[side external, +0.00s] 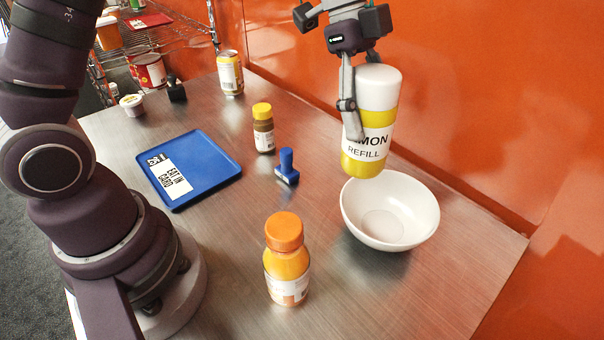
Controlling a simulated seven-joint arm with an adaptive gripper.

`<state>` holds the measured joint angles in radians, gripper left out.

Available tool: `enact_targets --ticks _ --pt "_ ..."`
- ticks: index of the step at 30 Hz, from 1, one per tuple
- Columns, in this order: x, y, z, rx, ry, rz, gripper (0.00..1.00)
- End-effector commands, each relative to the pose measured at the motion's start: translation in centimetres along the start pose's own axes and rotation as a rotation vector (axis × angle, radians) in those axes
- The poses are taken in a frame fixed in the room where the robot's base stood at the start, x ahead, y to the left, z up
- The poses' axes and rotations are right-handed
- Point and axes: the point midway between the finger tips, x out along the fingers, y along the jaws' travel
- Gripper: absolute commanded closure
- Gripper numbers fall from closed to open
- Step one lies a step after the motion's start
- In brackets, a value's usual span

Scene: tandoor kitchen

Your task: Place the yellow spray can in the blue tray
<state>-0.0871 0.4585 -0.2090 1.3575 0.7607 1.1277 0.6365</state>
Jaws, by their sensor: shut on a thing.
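The yellow spray can (364,160) has a white cap and a label reading "MON REFILL". My gripper (366,112) is shut on it at the upper right and holds it roughly upright, slightly tilted. One finger shows along the can's left side; the other is mostly hidden behind it. The can's lower end appears just above and behind the rim of the white bowl; whether they touch cannot be told. The blue tray (212,157) lies flat on the metal table at left of centre, well away from the can. A black-and-white printed card lies on it.
A white bowl (408,222) stands below the can. A blue stamp-like item (287,168) and a yellow-capped bottle (263,130) stand between tray and can. An orange bottle (287,265) is in front. An orange wall (490,90) rises behind the table.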

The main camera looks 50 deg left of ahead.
Motion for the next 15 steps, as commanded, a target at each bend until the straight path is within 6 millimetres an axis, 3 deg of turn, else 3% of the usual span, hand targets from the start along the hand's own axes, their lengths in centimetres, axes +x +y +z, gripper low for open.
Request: enact_targets --ticks 3,6,9,15 --pt "-2.8 -2.5 6.6 -0.185 -0.001 -0.08 0.81" --pt "-5.4 -3.0 12.9 -0.35 -0.003 -0.151 0.81" --pt "-7.8 -2.1 18.4 -0.497 -0.005 -0.214 0.81" --pt "-10.9 1.3 25.7 -0.712 -0.009 -0.3 0.81"
